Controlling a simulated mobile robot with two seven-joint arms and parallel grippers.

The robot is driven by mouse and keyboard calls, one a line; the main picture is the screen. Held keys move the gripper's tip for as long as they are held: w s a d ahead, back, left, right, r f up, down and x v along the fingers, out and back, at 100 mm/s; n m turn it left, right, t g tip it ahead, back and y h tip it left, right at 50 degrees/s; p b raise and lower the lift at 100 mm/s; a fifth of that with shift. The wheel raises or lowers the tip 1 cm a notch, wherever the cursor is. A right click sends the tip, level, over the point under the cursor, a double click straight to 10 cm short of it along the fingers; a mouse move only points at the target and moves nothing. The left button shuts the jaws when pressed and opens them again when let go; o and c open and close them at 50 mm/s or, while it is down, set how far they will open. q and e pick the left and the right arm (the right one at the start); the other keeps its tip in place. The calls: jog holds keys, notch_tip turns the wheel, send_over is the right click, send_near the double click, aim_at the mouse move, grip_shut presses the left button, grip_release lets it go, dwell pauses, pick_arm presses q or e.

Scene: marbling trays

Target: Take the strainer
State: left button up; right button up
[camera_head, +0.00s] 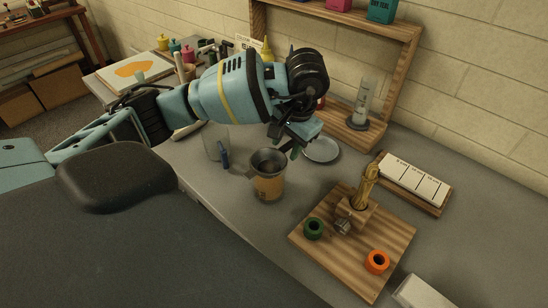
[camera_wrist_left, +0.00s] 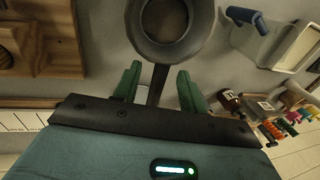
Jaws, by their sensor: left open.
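The strainer, a dark grey round bowl (camera_head: 268,158) with a thin handle, sits in the top of an orange-brown jar (camera_head: 268,187) on the grey bench. In the left wrist view its bowl (camera_wrist_left: 171,27) is at the top, and its handle points down towards my gripper. My left gripper (camera_head: 288,143) is open, just behind and right of the strainer in the head view. In the left wrist view the green fingers of the left gripper (camera_wrist_left: 158,84) stand on either side of the handle, with gaps visible. My right gripper is not in view.
A clear container (camera_head: 214,145) with a blue handle stands left of the jar. A pale round dish (camera_head: 321,150) lies behind it. A wooden board (camera_head: 330,262) with green and orange rings and a brass piece is at right front. A glass cylinder (camera_head: 365,100) stands by the wooden shelf.

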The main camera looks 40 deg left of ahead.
aim_at(287, 146)
pick_arm(q)
jog(key=shift+f, duration=0.15)
jog(key=shift+c, duration=0.2)
grip_shut()
jog(key=shift+r, duration=0.7)
jog(key=shift+a+v, duration=0.25)
jog(key=shift+v, duration=0.95)
jog(key=s+r, duration=0.1)
jog(key=s, duration=1.5)
jog(key=shift+a+r+b, duration=0.2)
jog(key=shift+a+b, duration=0.05)
jog(key=shift+b, duration=0.05)
